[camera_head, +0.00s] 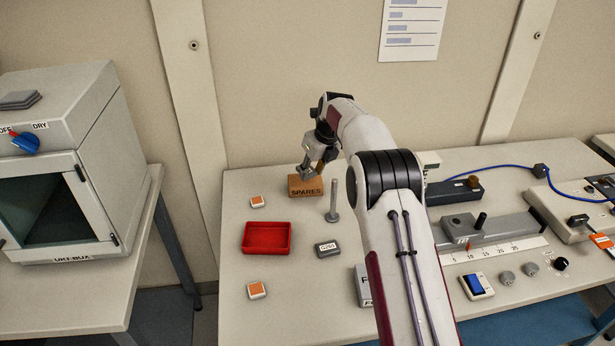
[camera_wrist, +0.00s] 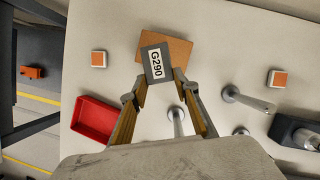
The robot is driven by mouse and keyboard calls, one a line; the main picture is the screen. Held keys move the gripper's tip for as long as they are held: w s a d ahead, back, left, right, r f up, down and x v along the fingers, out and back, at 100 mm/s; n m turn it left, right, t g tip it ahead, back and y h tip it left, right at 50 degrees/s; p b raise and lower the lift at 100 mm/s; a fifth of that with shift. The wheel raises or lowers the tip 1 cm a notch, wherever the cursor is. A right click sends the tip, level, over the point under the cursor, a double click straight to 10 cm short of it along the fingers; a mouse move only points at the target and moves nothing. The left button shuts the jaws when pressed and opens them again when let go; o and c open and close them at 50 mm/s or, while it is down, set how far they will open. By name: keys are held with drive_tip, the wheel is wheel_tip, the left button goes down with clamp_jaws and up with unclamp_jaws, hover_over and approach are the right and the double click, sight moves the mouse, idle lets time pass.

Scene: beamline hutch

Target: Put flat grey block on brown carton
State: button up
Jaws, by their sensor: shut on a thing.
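My gripper (camera_head: 308,172) is shut on a flat grey block, labelled G290 in the wrist view (camera_wrist: 157,63). The fingers (camera_wrist: 157,85) pinch its near end. In the wrist view the block overlaps the brown carton (camera_wrist: 180,48), which shows around its far and right sides. In the head view the carton (camera_head: 306,188), marked SPARES, stands on the bench directly below my gripper. The block is small and partly hidden there. I cannot tell whether it touches the carton's top.
A metal post (camera_head: 333,200) stands just right of the carton. A red tray (camera_head: 266,252) and another labelled grey block (camera_head: 327,248) lie nearer. Orange-topped tiles (camera_head: 257,201) (camera_head: 257,290) lie at the left. Instruments crowd the bench's right side.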

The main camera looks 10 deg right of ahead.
drive_tip(key=shift+f, duration=2.4)
drive_tip(key=shift+f, duration=0.1)
drive_tip(key=o, duration=1.2)
drive_tip(key=shift+c, duration=0.2)
drive_tip(key=v, duration=1.2)
drive_tip(key=shift+r, duration=0.2)
